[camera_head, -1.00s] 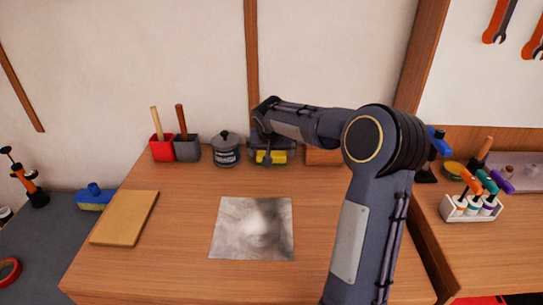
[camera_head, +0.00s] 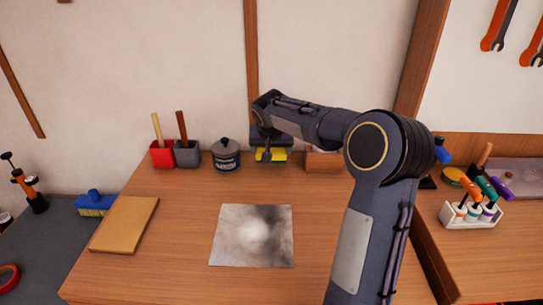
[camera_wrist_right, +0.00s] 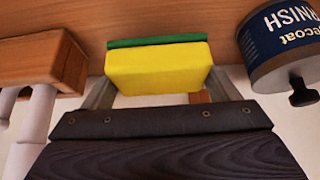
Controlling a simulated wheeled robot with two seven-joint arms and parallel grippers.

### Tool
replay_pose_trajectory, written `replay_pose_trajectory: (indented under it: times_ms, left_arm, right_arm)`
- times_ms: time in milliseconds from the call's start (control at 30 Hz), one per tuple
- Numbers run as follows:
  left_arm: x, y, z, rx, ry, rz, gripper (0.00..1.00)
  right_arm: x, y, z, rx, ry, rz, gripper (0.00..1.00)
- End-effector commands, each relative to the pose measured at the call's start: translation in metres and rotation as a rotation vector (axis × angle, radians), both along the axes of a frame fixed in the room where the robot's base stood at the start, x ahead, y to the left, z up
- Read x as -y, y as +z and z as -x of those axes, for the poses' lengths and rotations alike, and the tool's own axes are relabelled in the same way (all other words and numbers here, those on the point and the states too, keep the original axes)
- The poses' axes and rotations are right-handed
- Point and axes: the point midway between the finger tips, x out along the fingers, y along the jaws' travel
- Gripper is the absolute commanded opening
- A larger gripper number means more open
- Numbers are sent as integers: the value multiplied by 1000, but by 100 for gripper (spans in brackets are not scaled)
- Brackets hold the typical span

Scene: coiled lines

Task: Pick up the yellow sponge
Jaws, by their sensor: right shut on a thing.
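The yellow sponge (camera_head: 270,155) is at the back of the wooden table, under my right gripper (camera_head: 270,148). In the right wrist view the sponge (camera_wrist_right: 157,70) is a yellow block with a thin green layer. It sits between the two fingers of my right gripper (camera_wrist_right: 160,82), which are shut on its sides. The sponge appears slightly above the table top. My left gripper is not in view.
A dark labelled tin (camera_head: 226,156) stands left of the sponge, and a wooden block (camera_head: 324,161) stands close on its right. Red (camera_head: 163,154) and grey (camera_head: 187,154) holders stand farther left. A smudged square sheet (camera_head: 252,236) lies mid-table.

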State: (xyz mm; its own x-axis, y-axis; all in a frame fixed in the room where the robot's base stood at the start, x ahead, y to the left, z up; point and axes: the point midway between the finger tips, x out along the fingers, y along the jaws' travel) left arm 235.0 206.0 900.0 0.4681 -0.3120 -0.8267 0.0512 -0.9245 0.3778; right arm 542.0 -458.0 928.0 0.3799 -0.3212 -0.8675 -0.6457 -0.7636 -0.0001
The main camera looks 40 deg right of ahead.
Motion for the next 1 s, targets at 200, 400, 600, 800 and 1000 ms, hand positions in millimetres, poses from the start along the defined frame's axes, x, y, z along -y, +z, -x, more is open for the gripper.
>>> replay_pose_trajectory:
  times_ms: [200, 400, 600, 800, 1000]
  left_arm:
    - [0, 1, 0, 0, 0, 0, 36]
    - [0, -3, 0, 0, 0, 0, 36]
    - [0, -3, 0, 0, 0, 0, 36]
    - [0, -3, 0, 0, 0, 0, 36]
    - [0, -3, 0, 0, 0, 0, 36]
  right_arm:
    - [-39, 52, 20, 7, 6, 1, 60]
    - [-81, 75, 45, 4, 8, 0, 60]
    - [-109, 89, 61, 1, 5, 0, 60]
    - [-120, 95, 68, 1, 2, -1, 60]
    - [-120, 95, 69, 0, 1, 0, 60]
